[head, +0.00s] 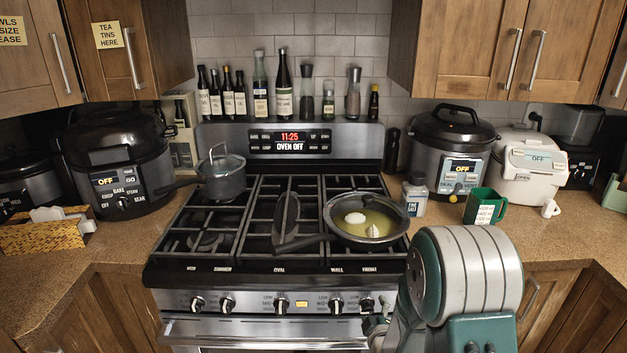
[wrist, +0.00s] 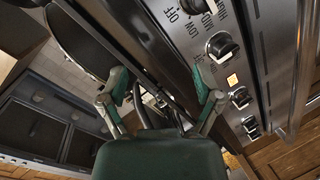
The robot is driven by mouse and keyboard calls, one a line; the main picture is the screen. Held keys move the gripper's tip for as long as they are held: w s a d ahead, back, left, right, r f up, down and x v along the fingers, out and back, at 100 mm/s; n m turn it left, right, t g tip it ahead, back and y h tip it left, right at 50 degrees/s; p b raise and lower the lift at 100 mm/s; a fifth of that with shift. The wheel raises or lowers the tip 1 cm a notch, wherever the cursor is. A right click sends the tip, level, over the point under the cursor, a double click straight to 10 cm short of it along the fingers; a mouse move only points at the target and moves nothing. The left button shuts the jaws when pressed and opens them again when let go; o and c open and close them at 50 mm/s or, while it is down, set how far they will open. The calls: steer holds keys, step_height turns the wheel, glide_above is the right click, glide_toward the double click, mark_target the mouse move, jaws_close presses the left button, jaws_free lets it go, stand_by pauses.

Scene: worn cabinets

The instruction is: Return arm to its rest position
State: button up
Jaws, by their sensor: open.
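My arm stands at the lower right of the head view, in front of the right side of the stove (head: 300,290). In the wrist view my gripper (wrist: 165,92) is open, with its two green-padded fingers apart and nothing between them. The fingers are close to the stove's front edge and its knob panel (wrist: 222,60), which looks tilted in that view. I cannot tell whether they touch it. In the head view the gripper is mostly hidden behind my arm.
A frying pan (head: 365,218) with food sits on the right burners, and a lidded pot (head: 221,177) at the back left. A green mug (head: 485,207), a salt jar (head: 414,195) and cookers (head: 452,150) stand on the right counter.

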steer(key=s+r+m+g, duration=0.2)
steer(key=s+r+m, duration=0.15)
steer(key=r, duration=0.35)
steer(key=s+r+m+g, duration=0.3)
steer(key=s+r, duration=0.2)
steer(key=r, duration=0.3)
steer(key=s+r+m+g, duration=0.2)
steer(key=s+r, duration=0.1)
steer(key=s, duration=0.7)
steer(key=s+r+m+g, duration=0.2)
steer(key=s+r+m, duration=0.1)
steer(key=s, duration=0.7)
steer(key=shift+s+d+r, duration=0.15)
steer(key=shift+r, duration=0.35)
